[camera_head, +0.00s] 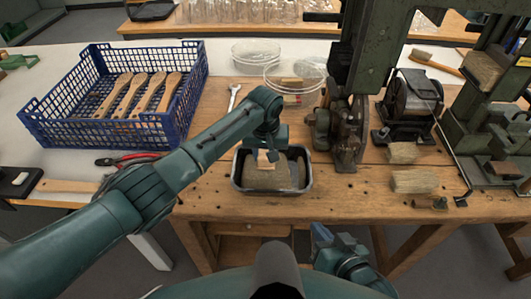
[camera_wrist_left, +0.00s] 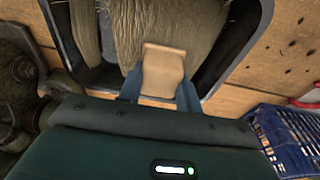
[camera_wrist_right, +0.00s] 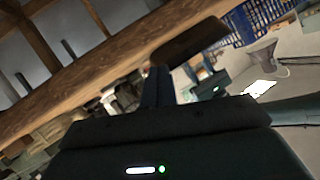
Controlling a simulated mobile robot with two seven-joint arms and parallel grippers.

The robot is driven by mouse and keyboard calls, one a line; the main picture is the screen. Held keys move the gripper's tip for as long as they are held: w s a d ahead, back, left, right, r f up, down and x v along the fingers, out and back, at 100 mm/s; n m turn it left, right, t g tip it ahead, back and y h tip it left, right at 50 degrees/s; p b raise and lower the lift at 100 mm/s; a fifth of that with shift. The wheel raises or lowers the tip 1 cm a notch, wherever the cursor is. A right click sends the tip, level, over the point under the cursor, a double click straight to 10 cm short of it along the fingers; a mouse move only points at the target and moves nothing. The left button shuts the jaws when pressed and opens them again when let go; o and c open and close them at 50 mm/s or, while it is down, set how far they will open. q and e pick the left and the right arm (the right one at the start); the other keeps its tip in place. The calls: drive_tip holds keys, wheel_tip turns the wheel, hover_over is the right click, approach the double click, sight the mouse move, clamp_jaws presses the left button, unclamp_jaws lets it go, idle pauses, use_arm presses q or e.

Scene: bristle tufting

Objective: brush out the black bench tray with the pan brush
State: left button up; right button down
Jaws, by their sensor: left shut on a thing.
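The black bench tray (camera_head: 236,178) sits on the wooden bench, with pale bristle material inside it. My left gripper (camera_head: 267,154) reaches down into the tray and is shut on the wooden handle of the pan brush (camera_head: 265,161). In the left wrist view the handle (camera_wrist_left: 164,72) is between the two fingers, and pale bristles (camera_wrist_left: 180,28) lie beyond it inside the dark tray wall. Another bristle bundle (camera_wrist_left: 85,25) lies beside them. My right gripper (camera_head: 320,236) is low in front of the bench edge; its fingers (camera_wrist_right: 157,85) look closed together with nothing visible between them.
A blue crate (camera_head: 185,95) with several wooden handles stands at the left. Clear round dishes (camera_head: 295,72) are behind the tray. A green machine (camera_head: 345,130) and bristle bundles (camera_head: 414,181) are at the right.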

drive_tip(key=w+r, duration=0.2)
drive_tip(key=w, duration=0.1)
drive_tip(key=w+a+r, duration=0.1)
drive_tip(key=w, duration=0.3)
drive_tip(key=w+r, duration=0.2)
drive_tip(key=w, duration=0.2)
drive_tip(key=shift+w+a+r, duration=0.15)
drive_tip(key=shift+a+r, duration=0.15)
drive_tip(key=shift+a, duration=0.1)
drive_tip(key=w+a+n+g, duration=0.2)
drive_tip(key=w+g, duration=0.1)
drive_tip(key=w, duration=0.3)
wheel_tip(320, 180, up, 5)
drive_tip(key=n+g+h, duration=0.4)
drive_tip(key=g, duration=0.2)
hover_over(308, 168)
drive_tip(key=shift+w+f, duration=0.1)
drive_tip(key=shift+f, duration=2.4)
drive_tip(key=shift+f, duration=1)
use_arm(q)
drive_tip(key=shift+f, duration=1)
drive_tip(key=shift+s, duration=0.1)
